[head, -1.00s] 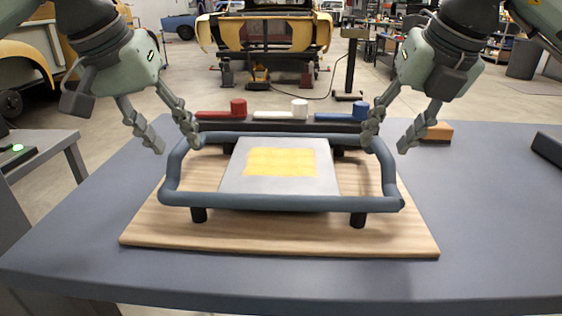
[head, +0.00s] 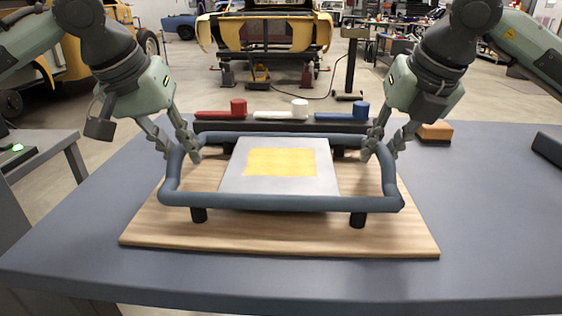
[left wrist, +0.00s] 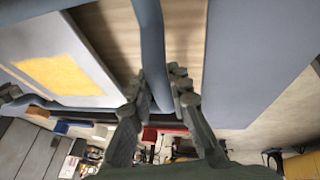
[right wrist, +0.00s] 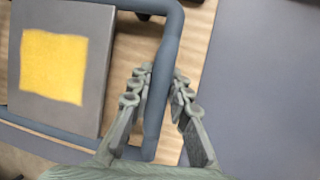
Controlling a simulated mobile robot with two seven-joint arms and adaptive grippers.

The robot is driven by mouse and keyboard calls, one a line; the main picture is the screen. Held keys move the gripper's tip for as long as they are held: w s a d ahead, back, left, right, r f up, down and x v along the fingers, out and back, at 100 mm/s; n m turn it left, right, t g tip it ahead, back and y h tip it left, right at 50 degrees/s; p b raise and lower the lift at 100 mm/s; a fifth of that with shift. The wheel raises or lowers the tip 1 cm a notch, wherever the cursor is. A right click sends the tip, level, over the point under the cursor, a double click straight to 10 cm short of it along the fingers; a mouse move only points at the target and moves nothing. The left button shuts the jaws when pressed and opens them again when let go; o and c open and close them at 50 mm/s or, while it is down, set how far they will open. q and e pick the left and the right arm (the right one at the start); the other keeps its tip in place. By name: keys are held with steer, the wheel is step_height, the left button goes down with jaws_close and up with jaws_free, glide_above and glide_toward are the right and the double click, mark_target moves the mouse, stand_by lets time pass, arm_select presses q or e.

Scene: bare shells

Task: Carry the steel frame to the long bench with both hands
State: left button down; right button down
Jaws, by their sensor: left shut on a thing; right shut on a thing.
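The steel frame (head: 290,203) is a blue-grey tube loop on short black feet, standing on a wooden board (head: 270,240). A grey plate with a yellow patch (head: 281,162) sits inside the loop. My left gripper (head: 183,157) is shut on the left side tube of the frame; the left wrist view shows the tube (left wrist: 153,50) between its fingers. My right gripper (head: 379,155) is shut on the right side tube; the right wrist view shows that tube (right wrist: 160,80) between its fingers. The frame's far corners are partly hidden behind my fingers.
The board lies on a blue-grey table (head: 480,220). Behind the frame is a dark rack with red (head: 238,107), white (head: 300,108) and blue (head: 361,110) handled pieces. An orange-brown block (head: 436,131) lies right of it. A grey bench (head: 45,160) stands at the left.

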arm_select(q)
steer(key=shift+w+r, duration=0.1)
steer(key=shift+r, duration=0.15)
arm_select(e)
steer(key=shift+r, duration=0.25)
